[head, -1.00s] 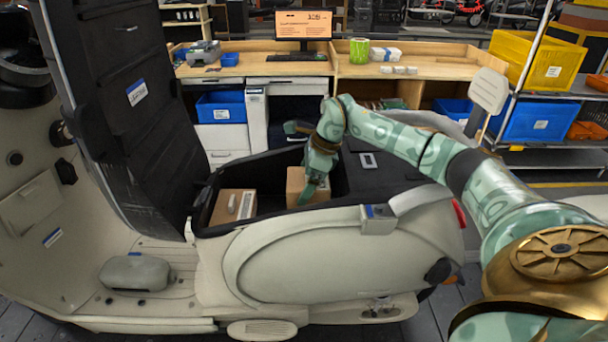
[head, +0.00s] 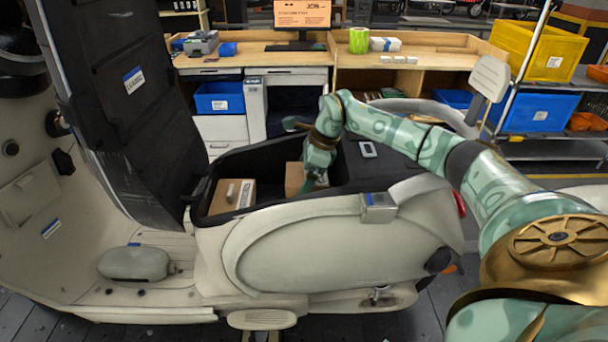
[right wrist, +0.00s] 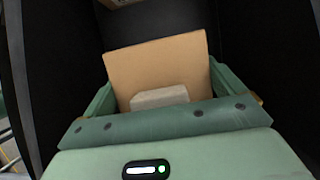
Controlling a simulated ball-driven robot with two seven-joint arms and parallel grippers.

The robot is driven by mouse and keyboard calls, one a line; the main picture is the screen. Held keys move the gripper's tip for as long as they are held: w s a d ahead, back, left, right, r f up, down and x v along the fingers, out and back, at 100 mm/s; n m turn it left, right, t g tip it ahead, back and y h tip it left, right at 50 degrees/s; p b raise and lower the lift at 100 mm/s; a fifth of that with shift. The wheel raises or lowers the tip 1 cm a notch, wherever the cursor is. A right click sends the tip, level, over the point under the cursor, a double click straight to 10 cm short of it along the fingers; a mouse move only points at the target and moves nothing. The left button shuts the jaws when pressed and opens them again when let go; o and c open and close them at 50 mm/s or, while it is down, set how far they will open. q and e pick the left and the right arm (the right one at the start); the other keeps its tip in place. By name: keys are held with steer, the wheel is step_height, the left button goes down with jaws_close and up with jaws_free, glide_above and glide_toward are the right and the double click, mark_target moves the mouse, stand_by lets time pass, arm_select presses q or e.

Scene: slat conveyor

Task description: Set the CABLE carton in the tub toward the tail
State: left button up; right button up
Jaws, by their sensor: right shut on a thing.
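A second carton (head: 226,196) with a pale handle-like piece stands in the left part. I cannot read CABLE on either carton.
The raised seat (head: 130,100) stands left of the tub. A black rear deck (head: 385,165) lies right of it. A workbench (head: 420,62) with a monitor is behind, and a shelf with yellow (head: 535,60) and blue bins is at right.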

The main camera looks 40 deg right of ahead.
steer(key=shift+f, duration=0.15)
stand_by(0.4)
steer(key=shift+f, duration=0.4)
steer(key=o, duration=1.1)
steer(key=p+v, duration=0.1)
steer(key=v, duration=1.5)
steer(key=shift+s+r+p, duration=0.1)
steer(key=shift+r+p, duration=0.05)
steer(key=shift+p, duration=0.2)
